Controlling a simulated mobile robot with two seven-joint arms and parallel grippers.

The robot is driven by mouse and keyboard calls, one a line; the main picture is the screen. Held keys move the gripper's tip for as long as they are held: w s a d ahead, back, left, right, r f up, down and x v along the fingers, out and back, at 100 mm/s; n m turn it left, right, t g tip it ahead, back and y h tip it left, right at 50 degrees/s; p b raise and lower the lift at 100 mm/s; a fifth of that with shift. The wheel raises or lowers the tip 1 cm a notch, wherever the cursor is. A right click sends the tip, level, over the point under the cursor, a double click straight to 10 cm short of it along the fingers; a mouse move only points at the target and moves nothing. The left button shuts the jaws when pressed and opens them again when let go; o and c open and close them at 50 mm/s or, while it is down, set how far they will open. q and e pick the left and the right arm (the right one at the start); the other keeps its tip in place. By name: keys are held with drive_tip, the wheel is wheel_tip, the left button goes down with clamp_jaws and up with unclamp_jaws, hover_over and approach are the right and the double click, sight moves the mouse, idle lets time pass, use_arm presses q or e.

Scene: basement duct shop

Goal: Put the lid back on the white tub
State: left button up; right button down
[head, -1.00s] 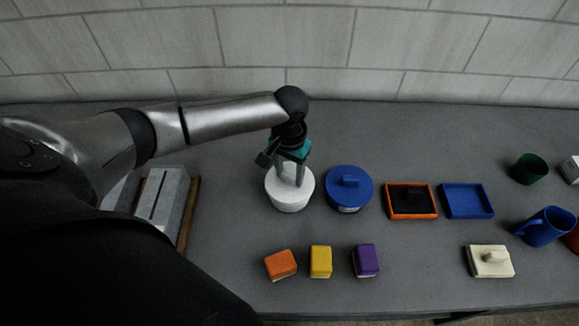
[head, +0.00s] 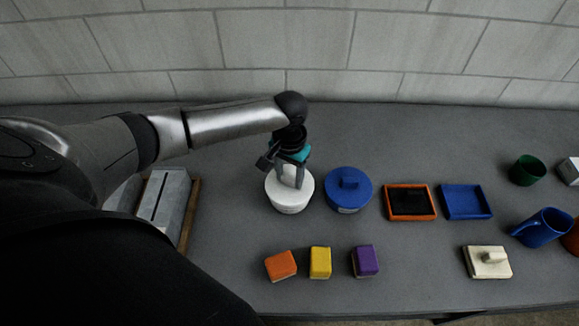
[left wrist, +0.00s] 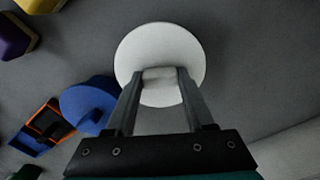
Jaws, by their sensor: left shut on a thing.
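The white tub (head: 290,206) stands on the table left of the blue round tub. Its round white lid (head: 277,184) is on top of it, and the lid also fills the middle of the left wrist view (left wrist: 160,48). My left gripper (head: 291,184) points down over the lid and is shut on the lid's block-shaped handle (left wrist: 159,76). From these views the lid looks seated on the tub, but I cannot tell whether a small gap is left under it. My right gripper is not in view.
A blue lidded tub (head: 349,192) stands close on the right. Beyond it are an orange tray (head: 409,214), a blue tray (head: 466,201), a cream lidded box (head: 487,263), a blue mug (head: 543,227) and a green cup (head: 527,170). Orange, yellow and purple blocks (head: 366,261) lie in front.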

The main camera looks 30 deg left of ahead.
use_arm(q)
drive_tip(key=shift+p, duration=0.5)
idle(0.6)
idle(0.3)
drive_tip(key=o, duration=1.6)
wheel_tip(320, 180, up, 5)
drive_tip(key=p, duration=0.6)
drive_tip(key=shift+r+p, duration=0.7)
drive_tip(key=shift+r, duration=0.3)
drive_tip(key=shift+c, duration=0.3)
